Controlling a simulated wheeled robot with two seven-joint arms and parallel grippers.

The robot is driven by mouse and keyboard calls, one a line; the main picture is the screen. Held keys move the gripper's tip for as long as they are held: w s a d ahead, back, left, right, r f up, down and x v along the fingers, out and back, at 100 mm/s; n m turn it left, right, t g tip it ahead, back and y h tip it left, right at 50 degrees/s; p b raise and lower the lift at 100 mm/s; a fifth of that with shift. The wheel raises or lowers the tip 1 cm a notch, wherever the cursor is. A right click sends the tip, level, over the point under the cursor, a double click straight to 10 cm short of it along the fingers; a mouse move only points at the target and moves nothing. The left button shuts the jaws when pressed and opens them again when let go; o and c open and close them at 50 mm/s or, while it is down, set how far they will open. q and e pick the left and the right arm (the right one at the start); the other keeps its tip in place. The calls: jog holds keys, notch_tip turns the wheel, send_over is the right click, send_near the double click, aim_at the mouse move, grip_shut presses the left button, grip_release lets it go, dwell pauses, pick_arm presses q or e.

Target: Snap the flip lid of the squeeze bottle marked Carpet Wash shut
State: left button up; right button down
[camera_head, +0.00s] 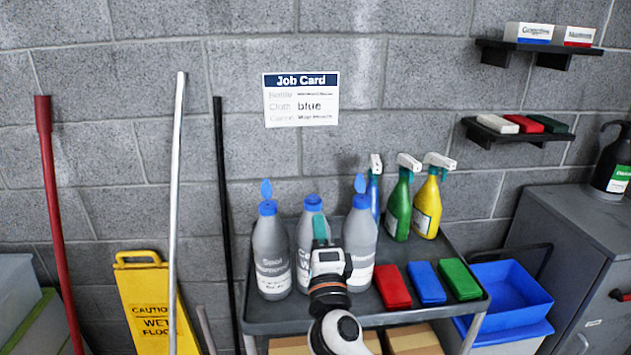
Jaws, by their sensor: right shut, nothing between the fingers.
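Three grey squeeze bottles with blue caps stand on the cart's top. The middle bottle (306,238) has a label partly hidden by my gripper; the letters that show fit Carpet Wash. No raised flap shows on its blue cap (312,202); the lid looks down, though whether it is fully snapped is too small to tell. My right gripper (320,226) is shut and empty, upright in front of this bottle, its tips just below the cap; contact cannot be judged. The left bottle (271,250) and right bottle (361,240) have their flip lids raised. My left gripper is out of view.
Blue, green and yellow spray bottles (428,205) stand behind to the right. Red, blue and green folded cloths (427,283) lie on the grey cart (305,325). A job card (301,99) hangs on the wall. Poles and a yellow wet-floor sign (150,305) are left.

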notch_tip(320, 180, up, 3)
jog(key=s+n+g+p, duration=0.1)
jog(key=s+n+p, duration=0.1)
jog(key=n+p, duration=0.95)
notch_tip(320, 180, up, 2)
jog(key=n+b, duration=0.3)
jog(key=n, duration=0.4)
send_over(315, 203)
jog(key=s, duration=0.3)
notch_tip(315, 203, down, 3)
jog(key=shift+a+r+g+b, duration=0.1)
jog(key=shift+a+g+b, duration=0.05)
jog(key=shift+g+b, duration=0.3)
jog(key=shift+s+f, duration=0.2)
jog(key=shift+f, duration=0.3)
